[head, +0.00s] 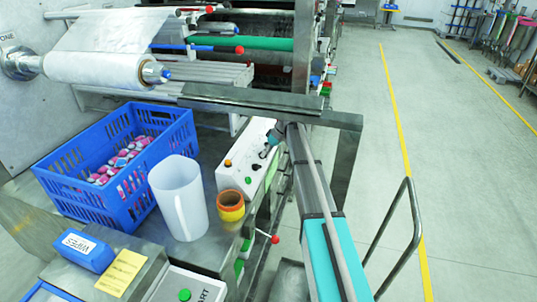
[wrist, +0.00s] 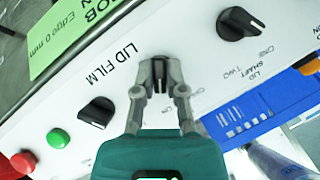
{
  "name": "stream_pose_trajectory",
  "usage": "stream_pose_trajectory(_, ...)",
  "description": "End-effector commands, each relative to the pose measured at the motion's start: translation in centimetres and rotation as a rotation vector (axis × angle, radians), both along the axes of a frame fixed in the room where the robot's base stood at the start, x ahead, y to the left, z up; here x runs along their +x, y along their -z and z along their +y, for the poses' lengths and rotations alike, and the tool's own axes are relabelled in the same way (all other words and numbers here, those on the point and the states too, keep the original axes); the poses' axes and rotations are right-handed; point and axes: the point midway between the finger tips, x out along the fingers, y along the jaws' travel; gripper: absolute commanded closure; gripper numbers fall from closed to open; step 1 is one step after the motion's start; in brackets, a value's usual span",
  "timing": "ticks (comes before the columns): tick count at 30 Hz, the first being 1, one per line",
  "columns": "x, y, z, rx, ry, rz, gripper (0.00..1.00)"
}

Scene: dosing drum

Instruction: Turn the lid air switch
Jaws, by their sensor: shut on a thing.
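My gripper (wrist: 159,74) is shut on a small black switch (wrist: 159,73) on the white control panel (wrist: 60,140). The fingertips cover most of this switch, and no label of its own can be read. Printed words LID FILM stand just left of it. One black rotary knob (wrist: 97,111) is at lower left and another (wrist: 242,23) at upper right, beside the words LID SHAFT, ONE and TWO.
Green (wrist: 58,138) and red (wrist: 22,162) buttons sit left on the panel. In the head view, a blue crate (head: 170,190) of packets, a white jug (head: 180,200) and tape rolls (head: 231,206) stand beside the panel. A metal bar (head: 270,106) crosses close above my gripper.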

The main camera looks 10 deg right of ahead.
Motion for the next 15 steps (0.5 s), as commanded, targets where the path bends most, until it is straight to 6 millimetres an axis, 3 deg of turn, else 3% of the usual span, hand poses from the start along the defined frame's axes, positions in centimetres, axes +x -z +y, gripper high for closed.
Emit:
stream_pose_trajectory(1,0.08,-0.09,0.75,0.011,-0.005,-0.001,1.00)
stream_pose_trajectory(6,0.11,-0.10,0.72,0.011,-0.004,-0.002,1.00)
stream_pose_trajectory(7,0.12,-0.10,0.73,0.011,-0.004,-0.002,0.83)
stream_pose_trajectory(12,0.19,-0.11,0.67,0.011,-0.004,-0.004,0.51)
stream_pose_trajectory(15,0.27,-0.10,0.58,0.011,-0.003,-0.006,0.50)
